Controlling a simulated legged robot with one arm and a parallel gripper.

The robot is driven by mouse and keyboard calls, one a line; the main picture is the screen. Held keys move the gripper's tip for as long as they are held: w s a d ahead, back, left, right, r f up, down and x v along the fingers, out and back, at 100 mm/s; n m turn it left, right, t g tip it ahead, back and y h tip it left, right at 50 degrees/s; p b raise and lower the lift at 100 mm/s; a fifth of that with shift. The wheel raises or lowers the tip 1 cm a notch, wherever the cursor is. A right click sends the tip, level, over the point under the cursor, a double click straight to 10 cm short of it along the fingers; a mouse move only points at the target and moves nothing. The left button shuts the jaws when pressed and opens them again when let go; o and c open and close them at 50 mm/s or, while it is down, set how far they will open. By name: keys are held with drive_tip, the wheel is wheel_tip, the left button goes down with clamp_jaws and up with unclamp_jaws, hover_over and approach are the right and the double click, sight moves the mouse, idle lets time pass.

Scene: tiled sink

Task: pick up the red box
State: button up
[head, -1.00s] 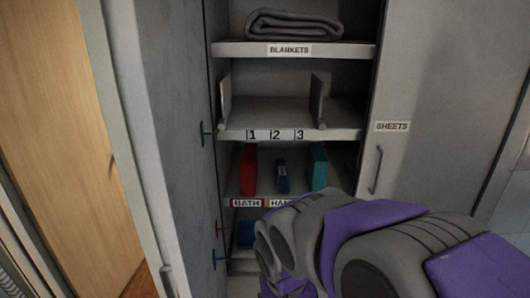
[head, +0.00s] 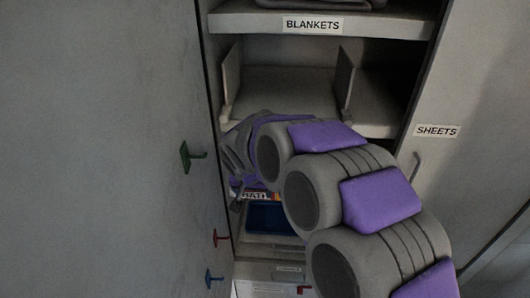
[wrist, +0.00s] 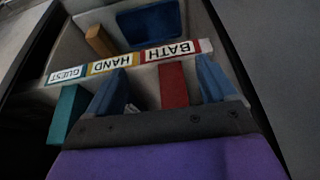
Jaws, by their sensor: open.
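The red box (wrist: 173,85) stands on the shelf behind the BATH label in the wrist view, which looks upside down. My gripper (wrist: 160,70) is open, with its two blue fingers spread on either side of the red box. The box shows between the fingers, closer to the right one, and I cannot tell if either touches it. In the head view my arm reaches into the cabinet and hides the red box. A teal box (wrist: 68,115) stands outside the left finger in the wrist view.
The label strip (wrist: 128,62) runs along the shelf edge. A blue item (head: 268,218) lies on the lower shelf, and an orange block (wrist: 100,41) is near it. The cabinet door with hooks (head: 190,156) stands at left.

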drive_tip(key=w+f+p, duration=0.1)
drive_tip(key=w+p, duration=0.1)
drive_tip(key=w, duration=1)
drive_tip(key=shift+d, duration=0.15)
idle(0.3)
drive_tip(key=shift+w+a, duration=0.1)
drive_tip(key=shift+a, duration=0.25)
drive_tip(key=c, duration=0.7)
drive_tip(key=shift+d, duration=0.15)
drive_tip(key=c, duration=0.6)
